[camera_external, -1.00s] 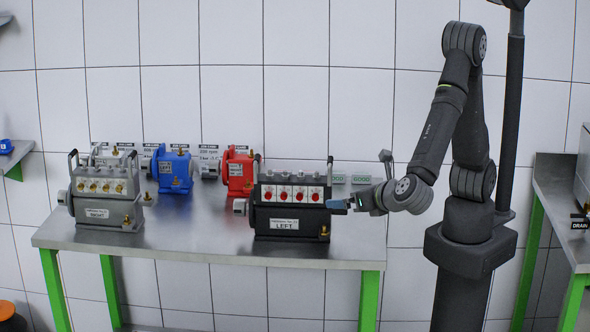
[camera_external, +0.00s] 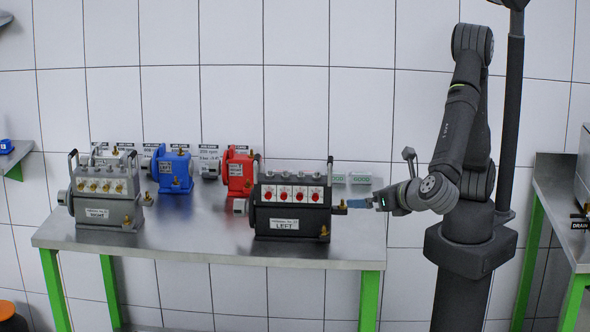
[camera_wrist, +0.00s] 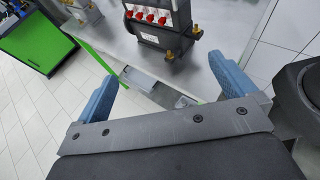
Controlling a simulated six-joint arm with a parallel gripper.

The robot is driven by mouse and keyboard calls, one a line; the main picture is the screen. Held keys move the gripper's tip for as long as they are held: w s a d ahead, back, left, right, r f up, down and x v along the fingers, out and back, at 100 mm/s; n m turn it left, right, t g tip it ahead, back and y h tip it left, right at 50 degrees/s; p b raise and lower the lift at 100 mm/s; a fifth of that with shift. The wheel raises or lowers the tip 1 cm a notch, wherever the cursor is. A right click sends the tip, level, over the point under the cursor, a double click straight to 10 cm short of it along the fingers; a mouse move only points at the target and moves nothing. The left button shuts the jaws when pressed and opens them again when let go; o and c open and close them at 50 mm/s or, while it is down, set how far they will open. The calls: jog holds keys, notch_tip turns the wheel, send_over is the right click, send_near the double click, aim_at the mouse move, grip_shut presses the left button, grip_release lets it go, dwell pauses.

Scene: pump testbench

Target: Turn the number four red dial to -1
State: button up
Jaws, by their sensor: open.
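The black pump labelled LEFT (camera_external: 290,215) stands upright on the metal bench. Its top front carries a row of several red dials (camera_external: 284,193) on white plates. The dial numbers and settings are too small to read. The pump and its red dials (camera_wrist: 148,15) also show at the top of the wrist view. My gripper (camera_external: 357,203) is to the right of the pump, near the brass fitting at its right end. In the wrist view its two blue fingers (camera_wrist: 165,88) are wide apart with nothing between them. It touches no dial.
A grey pump labelled RIGHT (camera_external: 105,200) stands at the bench's left. A blue pump (camera_external: 175,170) and a red pump (camera_external: 238,173) stand behind. The bench (camera_external: 200,225) is clear between the two front pumps. Another table (camera_external: 560,190) is at the right.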

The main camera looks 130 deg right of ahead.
jog(key=shift+v, duration=1.1)
jog(key=shift+c, duration=0.4)
